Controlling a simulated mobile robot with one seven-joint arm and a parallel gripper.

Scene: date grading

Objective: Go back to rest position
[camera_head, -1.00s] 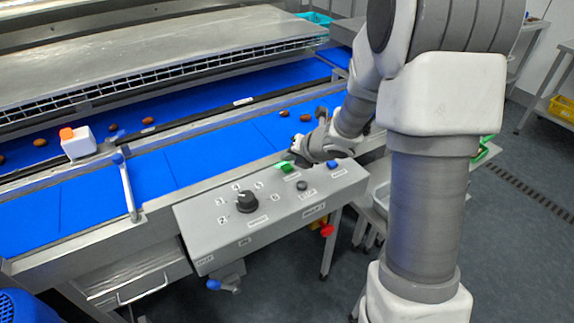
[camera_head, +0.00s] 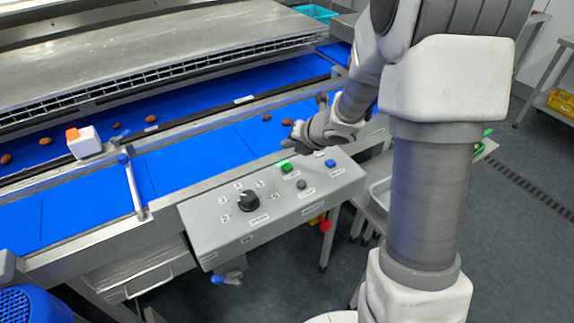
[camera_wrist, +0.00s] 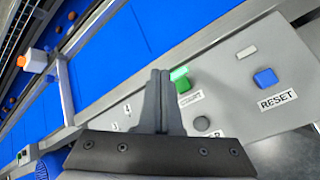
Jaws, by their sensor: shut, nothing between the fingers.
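My gripper (camera_head: 290,136) is above the back edge of the grey control box (camera_head: 216,233), clear of its buttons in the head view. In the wrist view its two fingers (camera_wrist: 158,76) are together with nothing between them. The green button (camera_head: 285,167) is close in front of it. In the wrist view the green button (camera_wrist: 183,86) shows just right of the fingertips, with a bright green strip behind it. The blue RESET button (camera_wrist: 265,77) is further right. My arm is reached out and bent over the right end of the box.
Several dates lie on the blue belts (camera_head: 190,158). A white block with an orange top (camera_head: 84,143) and a metal bar (camera_head: 133,188) stand left. Open floor (camera_head: 510,240) lies right.

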